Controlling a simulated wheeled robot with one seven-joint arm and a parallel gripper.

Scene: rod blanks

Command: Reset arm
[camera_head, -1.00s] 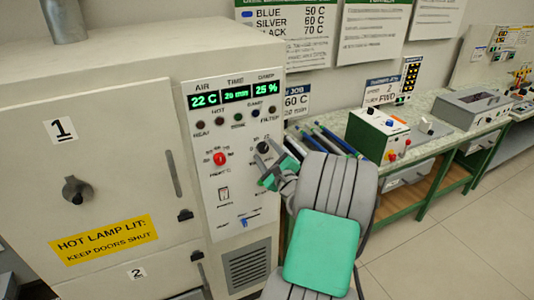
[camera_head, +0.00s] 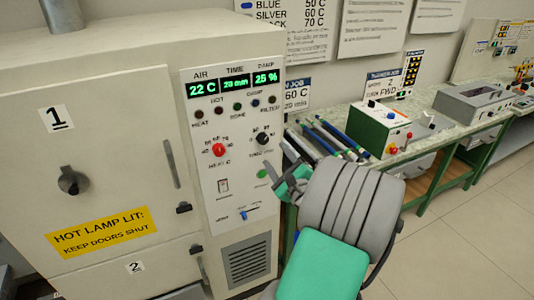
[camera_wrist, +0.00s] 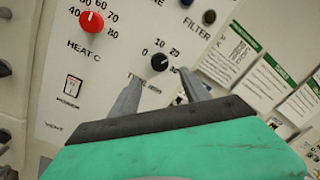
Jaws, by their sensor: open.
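My gripper (camera_head: 286,168) is in front of the right edge of the oven's control panel (camera_head: 232,165), with my grey and green arm below it. In the wrist view my gripper (camera_wrist: 162,80) has its two grey fingers apart with nothing between them. The black timer knob (camera_wrist: 159,63) shows beyond the fingertips, apart from them as far as I can tell. The red heat knob (camera_wrist: 91,21) is at upper left. In the head view a green button (camera_head: 263,173) shows uncovered left of the gripper.
The cream oven (camera_head: 110,150) fills the left, its doors shut. Its displays (camera_head: 235,84) read 22 C, 20 min and 25 %. At right a long bench (camera_head: 440,128) carries several rods (camera_head: 330,138) and a green-and-white box (camera_head: 379,128). Floor at lower right is clear.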

